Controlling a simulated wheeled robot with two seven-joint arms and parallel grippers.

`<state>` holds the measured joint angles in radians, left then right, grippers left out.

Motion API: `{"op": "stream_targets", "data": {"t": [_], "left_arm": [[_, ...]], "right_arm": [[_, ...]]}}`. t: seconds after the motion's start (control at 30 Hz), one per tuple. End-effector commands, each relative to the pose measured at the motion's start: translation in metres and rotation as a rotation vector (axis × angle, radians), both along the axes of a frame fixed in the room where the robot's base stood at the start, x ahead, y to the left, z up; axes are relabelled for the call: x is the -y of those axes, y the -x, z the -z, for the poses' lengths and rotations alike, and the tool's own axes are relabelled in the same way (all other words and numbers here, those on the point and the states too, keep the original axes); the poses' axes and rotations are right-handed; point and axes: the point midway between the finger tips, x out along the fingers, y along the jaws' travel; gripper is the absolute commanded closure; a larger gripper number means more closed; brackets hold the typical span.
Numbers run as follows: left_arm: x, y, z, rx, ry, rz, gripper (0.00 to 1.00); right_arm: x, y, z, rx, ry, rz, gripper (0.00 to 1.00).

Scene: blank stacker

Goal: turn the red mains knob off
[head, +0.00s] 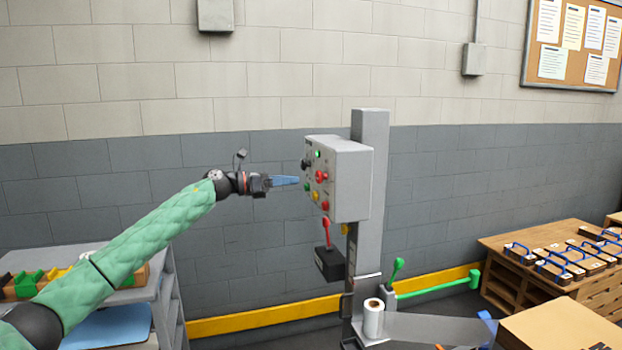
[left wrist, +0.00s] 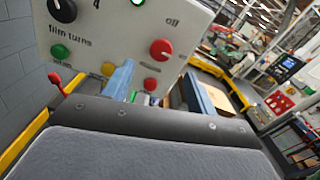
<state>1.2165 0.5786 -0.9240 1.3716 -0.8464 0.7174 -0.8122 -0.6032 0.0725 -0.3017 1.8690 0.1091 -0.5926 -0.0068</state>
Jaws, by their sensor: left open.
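The red mains knob (head: 321,176) is on the front face of a grey control box (head: 351,182) on a post. In the left wrist view the red knob (left wrist: 161,49) sits below the printed word "off", with a pale mark on it. I cannot tell its setting for sure. My left gripper (head: 297,181) points at the panel, its blue fingers just short of the face. In the left wrist view its open, empty fingers (left wrist: 158,75) lie below the knob, apart from it. My right gripper is not in view.
Other panel controls surround the knob: a black knob (left wrist: 62,10), a green button (left wrist: 60,52), a red button (left wrist: 150,84) and a yellow one (head: 325,205). A grey shelf (head: 167,293) stands at the left.

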Motion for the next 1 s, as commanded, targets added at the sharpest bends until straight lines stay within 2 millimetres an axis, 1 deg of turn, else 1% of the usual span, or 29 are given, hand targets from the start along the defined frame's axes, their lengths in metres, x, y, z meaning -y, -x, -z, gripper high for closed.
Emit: {"op": "stream_targets", "data": {"t": [0.17,0.4,0.53,0.7,0.97,1.0], "left_arm": [[0.018,-0.005,-0.002,0.003,0.000,0.002,0.43],[0.051,-0.016,-0.002,0.002,0.002,0.001,0.43],[0.064,-0.021,-0.002,0.001,0.003,-0.001,0.43],[0.072,-0.023,-0.001,0.002,0.002,-0.002,0.43],[0.073,-0.024,-0.001,0.002,0.002,-0.002,0.43],[0.073,-0.024,-0.001,0.002,0.002,-0.002,0.48]], "right_arm": [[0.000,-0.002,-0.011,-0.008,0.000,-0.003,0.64],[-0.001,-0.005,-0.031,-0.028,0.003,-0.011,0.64],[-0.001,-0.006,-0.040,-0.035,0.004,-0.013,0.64],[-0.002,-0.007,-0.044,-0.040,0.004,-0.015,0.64],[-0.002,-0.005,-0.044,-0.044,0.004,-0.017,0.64],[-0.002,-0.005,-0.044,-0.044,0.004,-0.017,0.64]]}}
